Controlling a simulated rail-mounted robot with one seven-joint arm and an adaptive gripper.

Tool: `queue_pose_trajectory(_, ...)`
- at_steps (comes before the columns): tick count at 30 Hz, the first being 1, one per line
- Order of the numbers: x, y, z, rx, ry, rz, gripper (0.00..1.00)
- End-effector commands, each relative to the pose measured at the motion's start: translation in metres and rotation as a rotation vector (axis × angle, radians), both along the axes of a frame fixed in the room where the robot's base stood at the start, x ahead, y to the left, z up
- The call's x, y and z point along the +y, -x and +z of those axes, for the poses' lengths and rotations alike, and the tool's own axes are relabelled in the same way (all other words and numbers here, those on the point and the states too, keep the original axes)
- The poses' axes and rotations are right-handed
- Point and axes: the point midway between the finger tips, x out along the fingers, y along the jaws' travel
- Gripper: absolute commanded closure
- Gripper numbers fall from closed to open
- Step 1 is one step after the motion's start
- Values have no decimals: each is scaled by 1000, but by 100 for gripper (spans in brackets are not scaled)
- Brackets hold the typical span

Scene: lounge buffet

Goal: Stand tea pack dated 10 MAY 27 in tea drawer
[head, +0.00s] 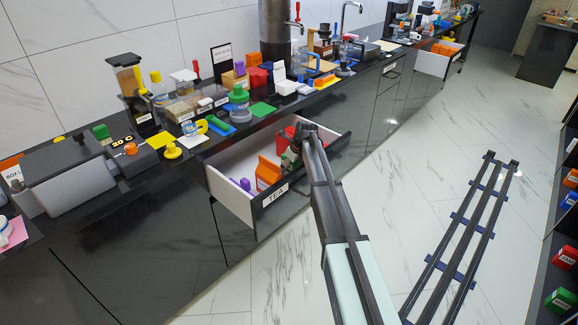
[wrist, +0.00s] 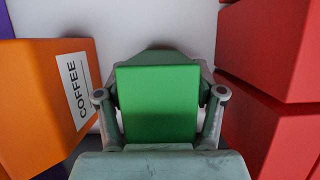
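The tea drawer (head: 276,197) is pulled out from the counter, with TEA on its front label. My gripper (head: 291,157) reaches down into it. In the wrist view my gripper (wrist: 160,105) has a plain green pack (wrist: 158,103) between its fingers, which look closed on its sides. No date shows on the face of the pack that I see, so I cannot tell whether it reads 10 MAY 27. The pack's lower part is hidden, so I cannot tell whether it touches the drawer floor.
An orange box labelled COFFEE (wrist: 45,105) stands left of the pack in the drawer; red boxes (wrist: 262,105) stand close on the right. Purple items (head: 240,184) lie at the drawer's left end. The counter above is crowded. A second drawer (head: 432,64) is open farther along.

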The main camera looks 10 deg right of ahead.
Motion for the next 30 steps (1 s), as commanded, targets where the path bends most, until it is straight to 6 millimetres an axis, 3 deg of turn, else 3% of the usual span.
queue_pose_trajectory(14,-2,2,9,-1,0,0,22)
queue_pose_trajectory(30,-24,31,95,-1,0,0,22)
